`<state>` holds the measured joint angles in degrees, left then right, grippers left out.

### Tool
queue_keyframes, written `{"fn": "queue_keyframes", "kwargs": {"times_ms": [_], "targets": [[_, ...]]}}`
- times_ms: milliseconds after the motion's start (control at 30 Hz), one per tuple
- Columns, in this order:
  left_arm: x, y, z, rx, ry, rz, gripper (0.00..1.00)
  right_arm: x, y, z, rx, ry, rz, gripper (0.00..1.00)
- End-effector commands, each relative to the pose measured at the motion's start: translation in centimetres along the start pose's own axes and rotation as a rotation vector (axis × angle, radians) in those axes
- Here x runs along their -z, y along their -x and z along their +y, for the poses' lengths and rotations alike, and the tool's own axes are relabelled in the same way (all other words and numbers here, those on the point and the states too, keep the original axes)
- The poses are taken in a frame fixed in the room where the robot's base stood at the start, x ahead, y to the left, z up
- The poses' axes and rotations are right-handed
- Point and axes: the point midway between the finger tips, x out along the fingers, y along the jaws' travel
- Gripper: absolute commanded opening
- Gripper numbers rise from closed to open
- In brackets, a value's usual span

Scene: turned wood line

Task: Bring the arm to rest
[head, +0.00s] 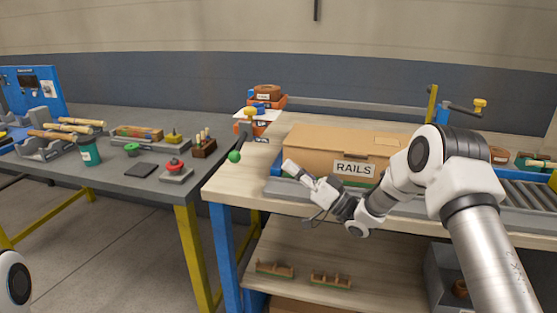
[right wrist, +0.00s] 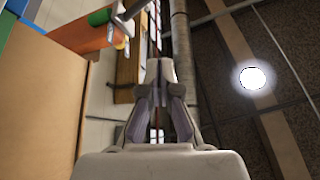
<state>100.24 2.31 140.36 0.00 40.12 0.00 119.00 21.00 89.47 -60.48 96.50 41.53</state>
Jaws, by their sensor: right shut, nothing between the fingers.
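My right arm comes in from the right of the head view and reaches across the front of a cardboard box labelled RAILS (head: 320,142). My right gripper (head: 291,167) is shut and empty, in front of the box's left part and above the pale wooden bench (head: 235,180). In the right wrist view the closed fingers (right wrist: 158,75) have nothing between them, and a brown box face fills the left side. Only a rounded white piece of my left arm shows at the lower left of the head view; the left gripper is out of sight.
A grey table (head: 100,190) at left holds turned wood pieces, a teal cup (head: 89,153) and a red button (head: 175,166). Orange bins (head: 265,127) stand behind the bench's left end. A roller conveyor (head: 515,190) lies at right. The floor between the tables is clear.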

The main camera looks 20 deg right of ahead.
Motion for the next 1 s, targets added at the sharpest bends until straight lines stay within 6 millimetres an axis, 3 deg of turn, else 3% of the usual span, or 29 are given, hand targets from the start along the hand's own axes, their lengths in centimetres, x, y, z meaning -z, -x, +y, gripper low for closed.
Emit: {"fn": "queue_keyframes", "kwargs": {"times_ms": [467, 567, 667, 767, 867, 900, 967, 1000], "targets": [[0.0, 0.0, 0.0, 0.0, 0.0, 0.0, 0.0, 0.0, 0.3, 0.0, 0.001, 0.001, 0.0, 0.0], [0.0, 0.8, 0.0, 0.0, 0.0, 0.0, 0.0, -0.5, 0.3, -0.1, -0.007, -0.013, -0.014, 0.0], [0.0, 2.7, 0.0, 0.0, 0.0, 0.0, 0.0, -3.9, 0.2, -1.4, -0.016, -0.079, -0.082, 0.0], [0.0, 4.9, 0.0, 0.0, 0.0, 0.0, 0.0, -10.7, 2.4, -3.3, -0.174, -0.226, -0.191, 0.0], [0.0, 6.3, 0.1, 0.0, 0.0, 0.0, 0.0, -18.2, 7.6, -4.9, -0.44, -0.302, -0.379, 0.0], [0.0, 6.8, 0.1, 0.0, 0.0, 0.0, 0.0, -20.7, 10.2, -5.7, -0.543, -0.313, -0.468, 0.0], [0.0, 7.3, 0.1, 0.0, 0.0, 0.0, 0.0, -23.8, 14.6, -7.5, -0.684, -0.323, -0.614, 0.0], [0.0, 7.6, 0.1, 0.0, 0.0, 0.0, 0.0, -25.3, 17.6, -8.9, -0.77, -0.324, -0.717, 0.0]]}}
